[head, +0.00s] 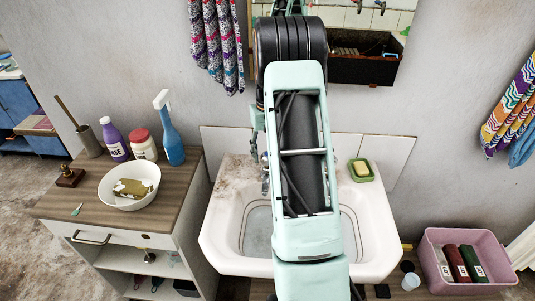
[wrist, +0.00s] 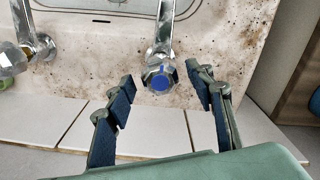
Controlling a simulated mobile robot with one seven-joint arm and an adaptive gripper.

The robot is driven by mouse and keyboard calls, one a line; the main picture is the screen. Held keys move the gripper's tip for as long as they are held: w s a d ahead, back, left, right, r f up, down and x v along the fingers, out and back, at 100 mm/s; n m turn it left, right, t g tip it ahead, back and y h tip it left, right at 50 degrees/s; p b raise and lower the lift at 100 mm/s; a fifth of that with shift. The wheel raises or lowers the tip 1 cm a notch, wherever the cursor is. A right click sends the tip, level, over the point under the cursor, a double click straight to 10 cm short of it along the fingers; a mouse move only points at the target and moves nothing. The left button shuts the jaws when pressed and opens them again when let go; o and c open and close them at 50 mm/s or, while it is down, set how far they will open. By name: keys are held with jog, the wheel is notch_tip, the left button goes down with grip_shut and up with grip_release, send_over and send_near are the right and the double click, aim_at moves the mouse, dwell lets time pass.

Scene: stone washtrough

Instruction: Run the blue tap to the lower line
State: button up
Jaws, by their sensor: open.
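The blue tap (wrist: 158,79) is a chrome tap with a faceted knob and a blue cap, on the stained back ledge of the stone trough. My gripper (wrist: 160,76) is open, one finger on each side of the knob, with visible gaps and nothing held. The white trough (head: 225,247) shows in the head view, its middle hidden by my arm. A dark line (head: 243,232) runs around the basin inside. I cannot tell upper from lower line or see a clear water level.
Another chrome tap (wrist: 12,62) stands left in the wrist view. A green soap dish (head: 362,177) sits on the trough's right ledge. A cabinet (head: 110,235) with a white bowl (head: 125,202) and bottles stands left. A pink crate (head: 470,240) stands right.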

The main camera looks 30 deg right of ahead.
notch_tip(320, 180, up, 12)
jog(key=shift+f, duration=0.25)
dwell(1.4)
